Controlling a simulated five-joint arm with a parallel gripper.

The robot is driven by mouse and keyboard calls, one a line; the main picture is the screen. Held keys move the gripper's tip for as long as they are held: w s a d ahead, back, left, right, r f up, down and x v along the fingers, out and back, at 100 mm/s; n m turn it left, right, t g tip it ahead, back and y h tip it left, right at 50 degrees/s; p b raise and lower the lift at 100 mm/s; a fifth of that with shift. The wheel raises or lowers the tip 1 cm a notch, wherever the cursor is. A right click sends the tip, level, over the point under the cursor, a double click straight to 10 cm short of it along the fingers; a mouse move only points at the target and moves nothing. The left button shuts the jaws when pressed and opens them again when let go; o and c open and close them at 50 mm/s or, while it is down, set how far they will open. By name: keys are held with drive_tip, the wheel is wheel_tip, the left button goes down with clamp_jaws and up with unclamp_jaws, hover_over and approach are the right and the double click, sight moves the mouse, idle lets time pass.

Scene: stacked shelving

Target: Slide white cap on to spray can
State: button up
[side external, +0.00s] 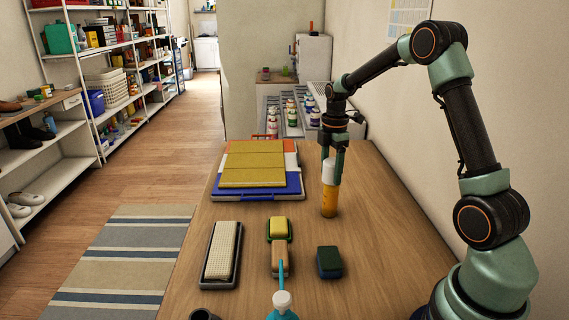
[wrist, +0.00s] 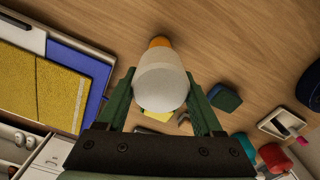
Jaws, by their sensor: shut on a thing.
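The spray can (side external: 329,201) is orange-yellow and stands upright on the wooden table. The white cap (side external: 329,171) is at the top of the can, in line with it; I cannot tell how far it is seated. My gripper (side external: 332,165) points down from above, with its green fingers on either side of the cap and shut on it. In the wrist view the cap (wrist: 161,82) fills the space between the fingertips (wrist: 160,90). A bit of the orange can (wrist: 159,41) shows beyond the cap, and the rest of the can is hidden.
A stack of yellow cloths (side external: 253,163) on a blue and white board lies left of the can. Nearer are a long brush (side external: 222,252), sponges (side external: 278,228), a dark green block (side external: 329,262) and a spray bottle top (side external: 282,300). Table right of the can is bare.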

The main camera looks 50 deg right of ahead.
drive_tip(key=shift+f, duration=1.25)
idle(3.4)
idle(0.8)
drive_tip(key=o, duration=0.7)
drive_tip(key=shift+r, duration=4)
